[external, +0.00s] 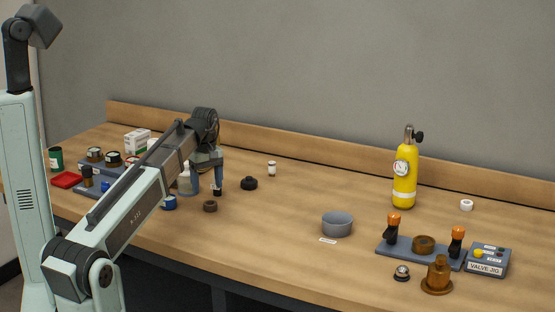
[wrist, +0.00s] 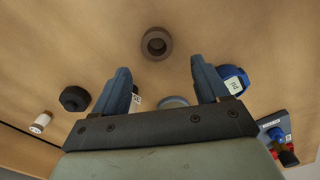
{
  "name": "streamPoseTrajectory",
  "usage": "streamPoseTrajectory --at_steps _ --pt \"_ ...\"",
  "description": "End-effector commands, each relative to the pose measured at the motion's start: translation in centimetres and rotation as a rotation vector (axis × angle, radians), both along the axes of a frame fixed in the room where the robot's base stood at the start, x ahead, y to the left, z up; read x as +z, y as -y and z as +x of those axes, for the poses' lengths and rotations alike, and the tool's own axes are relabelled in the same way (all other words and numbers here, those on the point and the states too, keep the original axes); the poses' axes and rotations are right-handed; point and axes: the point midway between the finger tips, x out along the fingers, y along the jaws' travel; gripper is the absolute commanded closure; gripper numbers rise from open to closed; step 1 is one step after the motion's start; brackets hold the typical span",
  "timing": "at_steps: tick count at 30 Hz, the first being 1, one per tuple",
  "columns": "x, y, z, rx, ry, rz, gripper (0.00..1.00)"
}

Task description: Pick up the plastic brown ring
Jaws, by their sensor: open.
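A small dark brown ring (external: 210,206) lies flat on the wooden bench, just in front of my gripper in the external view. In the wrist view the brown ring (wrist: 145,44) sits beyond the fingertips, roughly centred between them, its hole facing the camera. My gripper (wrist: 160,72) is open with its two blue-grey fingers apart and nothing held between them. In the external view my gripper (external: 206,186) is above the bench near the ring, partly hidden by my arm. The ring looks apart from both fingers.
A blue cap (wrist: 233,79) and a black knob (wrist: 74,98) flank the ring. A white bottle (wrist: 41,122) stands farther off. A grey bowl (external: 337,224), a valve jig (external: 387,249) bearing a brownish ring, and a yellow cylinder (external: 404,190) are to the right.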

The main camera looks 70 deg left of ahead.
Motion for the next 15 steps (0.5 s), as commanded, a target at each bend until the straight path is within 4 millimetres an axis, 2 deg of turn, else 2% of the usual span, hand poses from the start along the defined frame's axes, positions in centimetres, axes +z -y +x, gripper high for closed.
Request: streamPoseTrajectory --at_steps 8,15 --pt "-0.9 0.1 0.1 -0.001 0.0 0.0 0.26" --pt "-3.2 0.6 0.3 -0.001 -0.001 -0.001 0.26"
